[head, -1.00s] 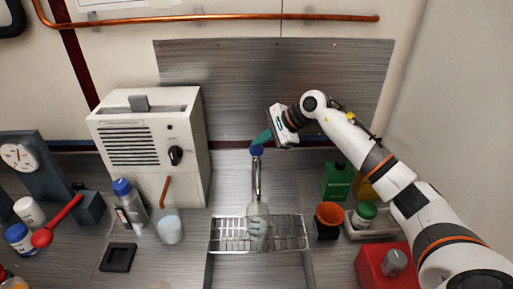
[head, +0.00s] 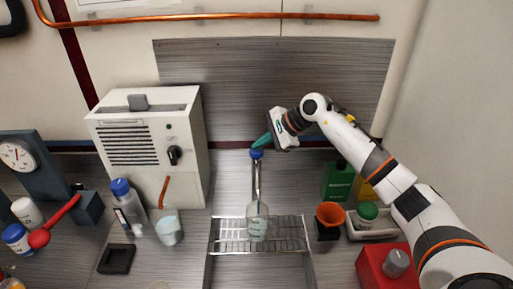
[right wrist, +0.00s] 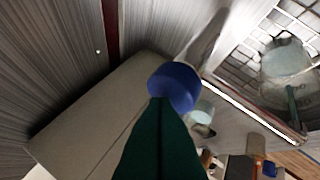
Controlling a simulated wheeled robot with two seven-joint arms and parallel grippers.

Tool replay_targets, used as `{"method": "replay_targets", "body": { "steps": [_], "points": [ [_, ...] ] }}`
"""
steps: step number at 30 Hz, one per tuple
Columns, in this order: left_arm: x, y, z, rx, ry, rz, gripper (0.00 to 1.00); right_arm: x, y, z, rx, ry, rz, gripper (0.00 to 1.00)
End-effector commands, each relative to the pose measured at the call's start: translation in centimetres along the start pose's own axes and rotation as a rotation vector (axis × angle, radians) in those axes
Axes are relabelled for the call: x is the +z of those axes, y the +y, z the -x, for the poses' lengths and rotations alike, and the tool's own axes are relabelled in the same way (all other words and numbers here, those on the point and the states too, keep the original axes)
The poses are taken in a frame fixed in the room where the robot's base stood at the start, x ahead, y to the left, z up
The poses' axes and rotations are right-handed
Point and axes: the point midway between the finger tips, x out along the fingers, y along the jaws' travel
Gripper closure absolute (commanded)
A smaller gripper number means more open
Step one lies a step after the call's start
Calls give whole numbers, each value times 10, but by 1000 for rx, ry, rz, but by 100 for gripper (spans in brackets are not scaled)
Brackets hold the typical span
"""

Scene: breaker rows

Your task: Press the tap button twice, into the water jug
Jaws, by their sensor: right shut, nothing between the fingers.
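The chrome tap (head: 257,180) stands behind the wire rack, with a blue button (head: 257,154) on top. The clear water jug (head: 257,212) stands upright on the rack under the spout, with something pale in its lower part; it also shows in the right wrist view (right wrist: 284,62). My right gripper (head: 264,140) is shut and empty, its green fingertips at the top of the blue button. In the right wrist view the fingers (right wrist: 160,135) overlap the button (right wrist: 173,85); whether it is pressed down I cannot tell. My left gripper is out of view.
A white machine (head: 150,140) stands left of the tap, with a blue-capped bottle (head: 130,208) and a beaker (head: 169,232) before it. A metal panel stands behind.

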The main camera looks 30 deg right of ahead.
Motion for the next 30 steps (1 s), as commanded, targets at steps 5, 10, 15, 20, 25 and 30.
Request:
{"method": "replay_targets", "body": {
  "steps": [5, 10, 15, 20, 25, 30],
  "points": [
    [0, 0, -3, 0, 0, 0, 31, 2, -3, -3, -5, -2, -1, 100],
    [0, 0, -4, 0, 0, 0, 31, 3, -4, -4, -5, -2, -1, 100],
    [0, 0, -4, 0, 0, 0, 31, 3, -4, -4, -6, -2, -2, 100],
    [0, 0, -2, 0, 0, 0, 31, 2, -3, -3, -6, -2, -1, 100],
    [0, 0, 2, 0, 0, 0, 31, -2, 2, 4, -5, -2, -1, 100],
    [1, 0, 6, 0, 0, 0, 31, -8, 8, 11, -3, -2, 0, 100]
  ]
}}
